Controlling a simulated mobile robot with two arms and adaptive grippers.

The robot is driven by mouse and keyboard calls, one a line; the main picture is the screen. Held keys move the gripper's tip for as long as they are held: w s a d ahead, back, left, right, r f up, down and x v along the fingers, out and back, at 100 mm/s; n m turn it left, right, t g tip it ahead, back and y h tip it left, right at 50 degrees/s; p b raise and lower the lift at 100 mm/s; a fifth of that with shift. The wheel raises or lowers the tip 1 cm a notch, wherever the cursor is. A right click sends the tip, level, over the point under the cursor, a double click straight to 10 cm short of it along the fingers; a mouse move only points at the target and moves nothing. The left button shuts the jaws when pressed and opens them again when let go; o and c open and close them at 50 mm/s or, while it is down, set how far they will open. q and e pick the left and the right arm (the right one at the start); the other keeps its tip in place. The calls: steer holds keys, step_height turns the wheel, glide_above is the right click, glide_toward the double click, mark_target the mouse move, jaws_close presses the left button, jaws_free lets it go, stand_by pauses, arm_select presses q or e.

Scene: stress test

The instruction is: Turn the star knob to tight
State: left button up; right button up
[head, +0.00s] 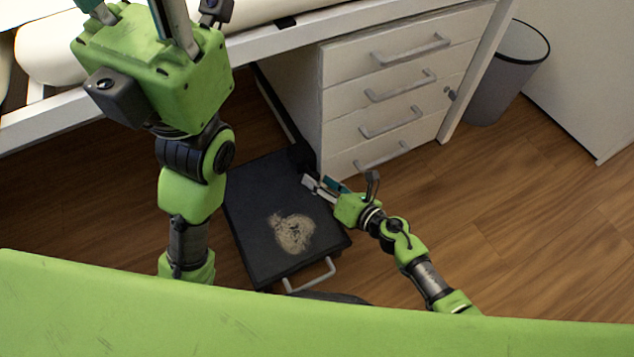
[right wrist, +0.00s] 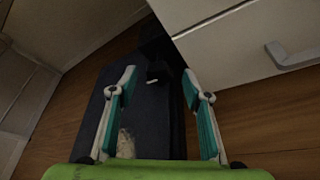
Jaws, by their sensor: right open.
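A flat black case (head: 262,220) with a pale worn patch lies on the floor beside the drawer unit; it also shows in the right wrist view (right wrist: 150,125). A dark lump (head: 300,157) stands at its far right corner, and in the right wrist view (right wrist: 155,45) it is too dark for me to make out a star shape. A small pale lever (right wrist: 152,82) shows just in front of it. My right gripper (head: 318,184) is open and empty, above the case's right side, short of the lump. My left gripper (head: 148,60) is raised at upper left; its fingertips are cut off.
A white drawer unit (head: 345,85) with several grey handles stands close to the right gripper. A white desk edge (head: 270,42) runs above. A grey bin (head: 505,75) stands at upper right. The wooden floor (head: 530,220) at right is clear.

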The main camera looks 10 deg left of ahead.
steer(key=shift+x, duration=0.95)
steer(key=shift+c, duration=0.5)
steer(key=c, duration=1)
steer(key=shift+d+f+m+b, duration=0.1)
steer(key=shift+f+m+b, duration=0.15)
steer(key=shift+b, duration=0.4)
steer(key=shift+r+m+y, duration=0.2)
steer(key=shift+m+y, duration=0.1)
steer(key=shift+m, duration=0.05)
steer(key=o, duration=1.1)
steer(key=shift+d, duration=0.1)
